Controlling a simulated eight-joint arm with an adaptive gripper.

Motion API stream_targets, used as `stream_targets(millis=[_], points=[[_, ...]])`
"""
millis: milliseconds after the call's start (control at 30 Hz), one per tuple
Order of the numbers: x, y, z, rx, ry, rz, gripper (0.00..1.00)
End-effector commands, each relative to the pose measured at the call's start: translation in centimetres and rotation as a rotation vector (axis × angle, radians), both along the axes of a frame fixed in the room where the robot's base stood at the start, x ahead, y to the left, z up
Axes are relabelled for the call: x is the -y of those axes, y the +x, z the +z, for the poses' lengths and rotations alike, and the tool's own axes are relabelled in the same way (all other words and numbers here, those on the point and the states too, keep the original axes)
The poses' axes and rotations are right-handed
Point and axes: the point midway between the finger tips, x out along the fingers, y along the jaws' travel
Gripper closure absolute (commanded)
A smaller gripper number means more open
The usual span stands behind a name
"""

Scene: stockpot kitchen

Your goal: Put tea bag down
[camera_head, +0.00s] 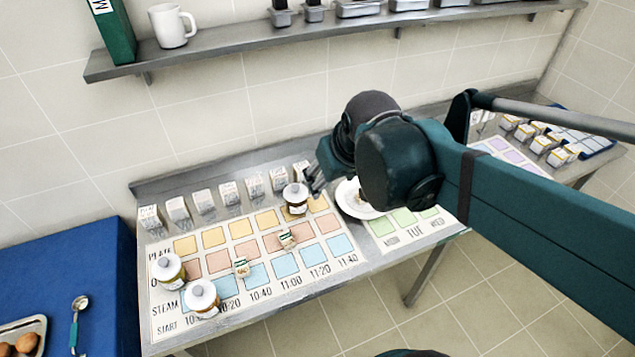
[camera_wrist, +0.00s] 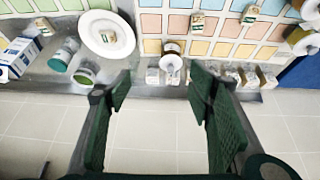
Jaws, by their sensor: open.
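A small pale labelled packet, seemingly a tea bag (camera_wrist: 108,36), lies on the white round plate (camera_wrist: 88,44) in the wrist view. The plate (camera_head: 345,206) also shows in the head view, partly hidden behind my arm. Two similar tea bags lie on the coloured chart, one (camera_head: 241,267) by the blue row and one (camera_head: 287,238) in the middle row. They also show in the wrist view (camera_wrist: 250,14), (camera_wrist: 197,20). My gripper (camera_wrist: 160,84) is open, with nothing between its fingers. In the head view, my gripper (camera_head: 315,180) is by the back of the counter, left of the plate.
A jar (camera_head: 295,197) stands on the chart near my gripper; two more jars (camera_head: 168,270), (camera_head: 203,297) stand at its left. Several small white boxes (camera_head: 203,201) line the back. A shelf (camera_head: 240,48) runs above. A blue surface (camera_head: 70,260) is at left.

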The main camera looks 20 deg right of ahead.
Motion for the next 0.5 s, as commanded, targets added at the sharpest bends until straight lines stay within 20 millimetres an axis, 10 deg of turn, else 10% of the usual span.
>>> stream_targets(millis=[500], points=[[-3.6, -4.6, 0.7, 0.123, 0.034, 0.012, 0.48]])
